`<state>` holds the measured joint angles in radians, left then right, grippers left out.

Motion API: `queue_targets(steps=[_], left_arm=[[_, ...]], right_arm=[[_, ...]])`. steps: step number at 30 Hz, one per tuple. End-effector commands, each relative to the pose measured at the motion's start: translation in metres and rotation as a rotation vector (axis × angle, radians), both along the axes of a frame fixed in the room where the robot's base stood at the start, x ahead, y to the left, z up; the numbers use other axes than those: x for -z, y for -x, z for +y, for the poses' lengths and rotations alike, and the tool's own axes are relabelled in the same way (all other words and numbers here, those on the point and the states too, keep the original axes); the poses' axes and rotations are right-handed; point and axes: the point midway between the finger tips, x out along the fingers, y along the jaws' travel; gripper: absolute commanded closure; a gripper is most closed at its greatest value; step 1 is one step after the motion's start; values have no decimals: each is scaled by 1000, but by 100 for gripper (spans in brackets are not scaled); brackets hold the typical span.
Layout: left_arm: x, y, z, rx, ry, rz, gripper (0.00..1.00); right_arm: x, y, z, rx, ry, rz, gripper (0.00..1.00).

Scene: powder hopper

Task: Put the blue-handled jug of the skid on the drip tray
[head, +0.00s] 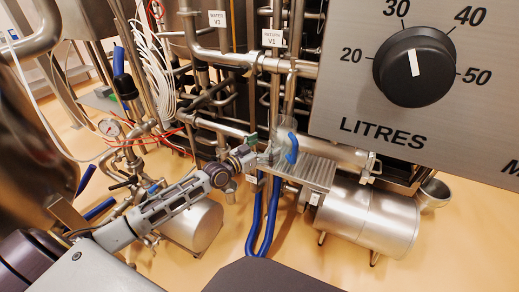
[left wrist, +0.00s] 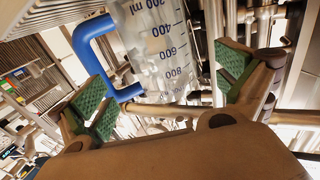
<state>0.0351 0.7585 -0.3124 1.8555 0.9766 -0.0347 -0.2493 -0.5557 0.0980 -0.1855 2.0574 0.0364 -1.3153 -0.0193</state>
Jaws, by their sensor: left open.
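The clear jug (head: 281,134) with a blue handle (head: 292,148) is upright at the left end of the ribbed metal drip tray (head: 318,172). I cannot tell whether its base rests on the tray. My left gripper (head: 252,150) is open, just left of the jug. In the left wrist view, the jug's marked wall (left wrist: 160,50) shows beyond and between the open green-padded fingers (left wrist: 165,90). The handle (left wrist: 92,55) is on the left, near the left finger. I see no grip on the jug. My right gripper is out of view.
A large panel with a LITRES dial (head: 414,65) fills the upper right. A steel cylinder (head: 370,220) lies below the tray. Pipes (head: 225,57) stand close behind, and blue hoses (head: 262,220) hang below the gripper. Open floor (head: 465,255) shows at lower right.

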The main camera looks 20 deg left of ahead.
Motion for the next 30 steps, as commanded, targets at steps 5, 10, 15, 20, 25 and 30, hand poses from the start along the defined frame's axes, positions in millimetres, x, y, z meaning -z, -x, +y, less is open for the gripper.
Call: queue_targets(steps=[5,10,15,20,25,30], left_arm=[[1,13,6,0,-1,2,0],[1,23,10,0,0,2,0],[0,28,13,0,0,1,0],[0,30,13,0,1,0,0],[0,30,13,0,1,0,0],[0,30,13,0,1,0,0]], right_arm=[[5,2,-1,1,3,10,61],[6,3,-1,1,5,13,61],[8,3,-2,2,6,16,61],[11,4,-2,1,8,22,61],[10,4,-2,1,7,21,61],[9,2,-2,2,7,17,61]])
